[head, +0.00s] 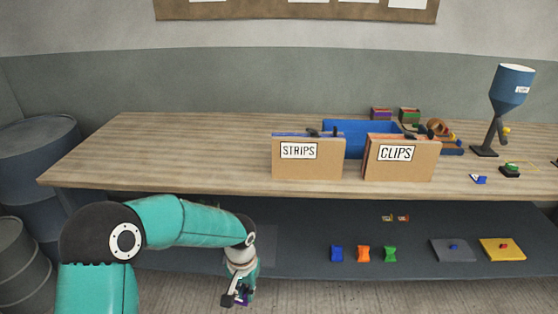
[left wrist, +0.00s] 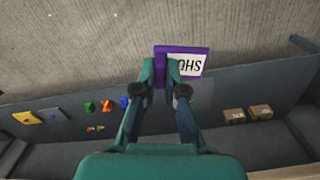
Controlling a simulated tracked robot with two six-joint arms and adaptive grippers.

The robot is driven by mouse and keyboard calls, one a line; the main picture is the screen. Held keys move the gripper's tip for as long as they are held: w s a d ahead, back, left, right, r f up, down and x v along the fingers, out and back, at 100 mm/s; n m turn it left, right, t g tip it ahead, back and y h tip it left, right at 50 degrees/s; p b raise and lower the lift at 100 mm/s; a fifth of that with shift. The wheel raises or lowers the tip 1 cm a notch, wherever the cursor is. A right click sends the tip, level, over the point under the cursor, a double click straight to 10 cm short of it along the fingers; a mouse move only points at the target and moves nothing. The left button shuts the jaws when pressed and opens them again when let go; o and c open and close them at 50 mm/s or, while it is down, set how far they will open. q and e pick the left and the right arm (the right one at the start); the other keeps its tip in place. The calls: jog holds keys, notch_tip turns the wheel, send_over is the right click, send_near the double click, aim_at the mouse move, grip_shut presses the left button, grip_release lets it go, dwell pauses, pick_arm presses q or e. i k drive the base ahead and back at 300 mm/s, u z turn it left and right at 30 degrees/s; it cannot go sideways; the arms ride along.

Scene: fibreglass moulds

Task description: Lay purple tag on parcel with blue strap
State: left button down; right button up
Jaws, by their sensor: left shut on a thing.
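My left gripper (head: 238,296) is shut on a purple tag (head: 243,301) in front of the lower shelf. In the left wrist view the gripper (left wrist: 163,85) grips the tag (left wrist: 160,50) by one side. Its white label with dark letters faces the camera. Two small brown boxes with pale labels, at left (left wrist: 234,115) and right (left wrist: 260,111), lie on the shelf in the left wrist view; no blue strap can be made out on them. A brown box marked STRIPS (head: 309,169) has blue along its top edge. I cannot tell which is the parcel. My right gripper is not in view.
A box marked CLIPS (head: 400,171) and a blue bin (head: 358,129) stand on the table (head: 170,150). The lower shelf (head: 300,228) holds blue (head: 336,254), orange (head: 363,254) and green (head: 390,254) pieces, a grey pad (head: 440,256) and a yellow pad (head: 508,256).

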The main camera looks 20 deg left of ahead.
aim_at(281, 134)
jog(key=u, duration=0.1)
jog(key=i, duration=1)
jog(key=z, duration=0.05)
